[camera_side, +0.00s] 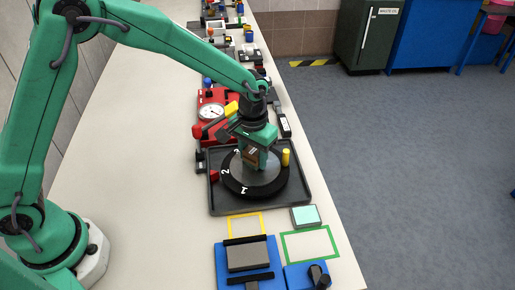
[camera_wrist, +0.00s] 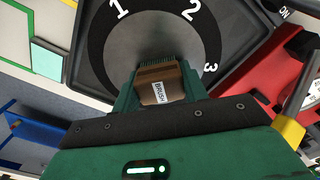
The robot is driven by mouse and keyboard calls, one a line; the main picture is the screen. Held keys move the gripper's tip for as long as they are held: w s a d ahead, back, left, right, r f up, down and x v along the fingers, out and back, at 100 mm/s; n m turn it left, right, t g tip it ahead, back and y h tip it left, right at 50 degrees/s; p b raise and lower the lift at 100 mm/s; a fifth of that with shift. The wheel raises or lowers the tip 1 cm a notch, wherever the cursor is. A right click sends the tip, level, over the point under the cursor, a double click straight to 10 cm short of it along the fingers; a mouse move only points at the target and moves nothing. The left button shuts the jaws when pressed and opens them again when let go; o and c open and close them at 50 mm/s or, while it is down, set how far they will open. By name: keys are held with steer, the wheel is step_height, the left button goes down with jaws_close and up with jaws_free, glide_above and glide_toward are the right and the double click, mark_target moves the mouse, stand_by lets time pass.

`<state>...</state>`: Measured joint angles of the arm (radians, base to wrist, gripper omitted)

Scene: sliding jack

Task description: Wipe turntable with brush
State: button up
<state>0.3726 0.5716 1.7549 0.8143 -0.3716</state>
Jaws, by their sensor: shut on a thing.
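The brush (camera_wrist: 161,92) is a brown block with a white label reading BRUSH and dark green bristles. My gripper (camera_wrist: 160,88) is shut on it, with green fingers on both sides. In the side view the brush (camera_side: 250,156) is held over the turntable, and my gripper (camera_side: 258,153) points down at it. The turntable (camera_side: 236,188) is a grey disc with a black ring numbered in white, in a dark square tray (camera_side: 300,195). It also shows in the wrist view (camera_wrist: 108,40). I cannot tell whether the bristles touch the disc.
A yellow peg (camera_side: 286,157) and a red block (camera_side: 214,175) stand at the turntable's edge. A red unit with a round dial (camera_side: 211,111) is behind it. A pale green pad (camera_side: 305,216) and blue fixtures (camera_side: 247,262) lie in front. The bench is clear on the left.

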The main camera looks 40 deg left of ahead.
mark_target(242, 161)
steer(key=shift+s+a, duration=0.2)
steer(key=shift+a, duration=0.45)
steer(key=shift+s+a, duration=0.15)
steer(key=shift+a, duration=0.45)
steer(key=shift+a+r, duration=0.1)
steer(key=shift+a, duration=0.1)
step_height(242, 161, up, 8)
steer(key=shift+d, duration=0.15)
